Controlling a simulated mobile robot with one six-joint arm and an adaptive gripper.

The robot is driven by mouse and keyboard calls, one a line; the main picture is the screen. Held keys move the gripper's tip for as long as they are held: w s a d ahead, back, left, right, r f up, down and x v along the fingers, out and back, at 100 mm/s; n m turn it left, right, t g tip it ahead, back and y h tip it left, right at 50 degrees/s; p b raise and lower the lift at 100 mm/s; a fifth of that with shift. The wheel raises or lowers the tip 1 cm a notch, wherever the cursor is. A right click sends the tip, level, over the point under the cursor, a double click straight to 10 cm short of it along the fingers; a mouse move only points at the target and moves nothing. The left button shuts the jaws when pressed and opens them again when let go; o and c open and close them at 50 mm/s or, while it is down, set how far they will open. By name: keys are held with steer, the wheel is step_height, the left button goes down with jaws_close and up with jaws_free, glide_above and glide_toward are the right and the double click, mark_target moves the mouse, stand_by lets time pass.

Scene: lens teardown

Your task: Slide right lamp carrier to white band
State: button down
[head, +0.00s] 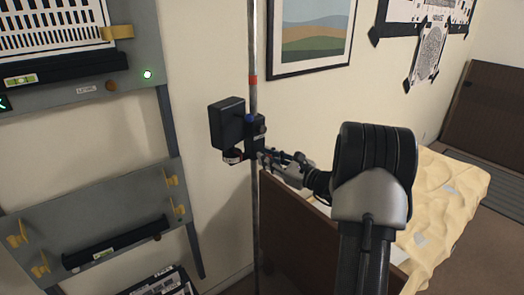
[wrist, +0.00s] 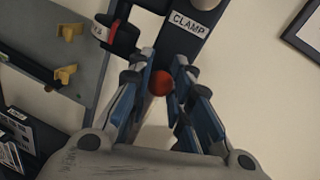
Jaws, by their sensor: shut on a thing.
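The right lamp carrier (head: 256,132) is a dark clamp on an upright grey pole (head: 252,45), with a black box-shaped lamp (head: 227,122) on its left side. A red band (head: 253,79) circles the pole above the carrier. My gripper (head: 266,156) is at the carrier's lower right side. In the wrist view, its blue-grey fingers (wrist: 161,76) are shut on a round red knob (wrist: 160,85) below a "CLAMP" label (wrist: 187,22). The knob's contact with the fingertips is partly hidden.
A grey rack (head: 105,205) with yellow clips stands to the left of the pole. A brown panel (head: 300,235) and a bed with a crumpled yellow cover (head: 450,190) are at the lower right. A framed picture (head: 312,35) hangs on the wall behind.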

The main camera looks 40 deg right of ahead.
step_height(320, 180, down, 9)
steer(key=b, duration=0.4)
steer(key=shift+r, duration=0.15)
steer(key=c, duration=1.4)
jaws_free()
steer(key=shift+s, duration=0.1)
steer(key=v, duration=1.2)
steer(key=shift+a+r, duration=0.1)
